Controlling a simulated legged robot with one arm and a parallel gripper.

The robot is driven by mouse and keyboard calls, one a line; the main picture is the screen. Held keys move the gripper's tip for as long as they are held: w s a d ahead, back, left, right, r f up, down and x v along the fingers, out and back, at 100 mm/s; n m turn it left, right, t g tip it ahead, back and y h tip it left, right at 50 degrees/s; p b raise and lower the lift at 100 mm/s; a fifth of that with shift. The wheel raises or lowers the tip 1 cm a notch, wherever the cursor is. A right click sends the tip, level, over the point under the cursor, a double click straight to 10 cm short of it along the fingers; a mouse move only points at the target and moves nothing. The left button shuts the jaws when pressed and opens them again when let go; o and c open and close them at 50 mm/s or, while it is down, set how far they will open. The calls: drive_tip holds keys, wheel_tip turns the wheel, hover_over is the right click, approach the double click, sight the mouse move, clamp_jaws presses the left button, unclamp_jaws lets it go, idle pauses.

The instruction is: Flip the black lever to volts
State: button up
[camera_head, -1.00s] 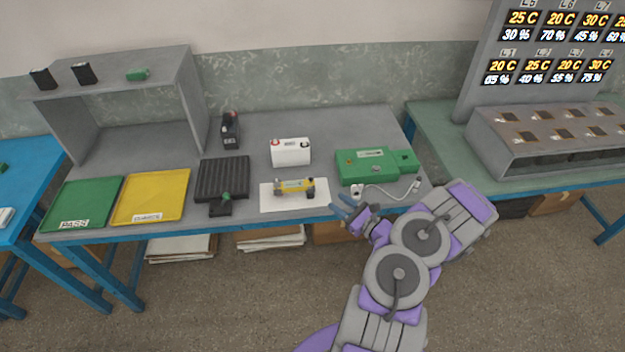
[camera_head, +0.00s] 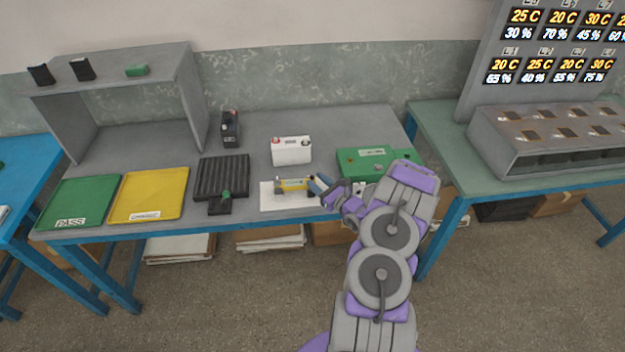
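A small yellow device (camera_head: 293,184) with dark ends lies on a white sheet (camera_head: 282,203) near the table's front edge. My gripper (camera_head: 316,183) is at its right end and hides that end. I cannot tell whether they touch, or whether the fingers are open or shut. A green unit (camera_head: 362,161) lies behind and to the right, partly hidden by my arm. A black stand with a green knob (camera_head: 221,203) is to the left of the sheet. No black lever or volts marking can be made out clearly at this size.
A white battery (camera_head: 291,150) stands behind the yellow device, and a dark battery (camera_head: 231,129) further back left. A black ribbed tray (camera_head: 222,178), a yellow tray (camera_head: 150,194) and a green tray (camera_head: 80,201) are at the left. The back middle of the table is bare.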

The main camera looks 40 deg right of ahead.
sight(312, 176)
drive_tip(key=shift+w+a, duration=0.1)
drive_tip(key=shift+w, duration=1.5)
clamp_jaws()
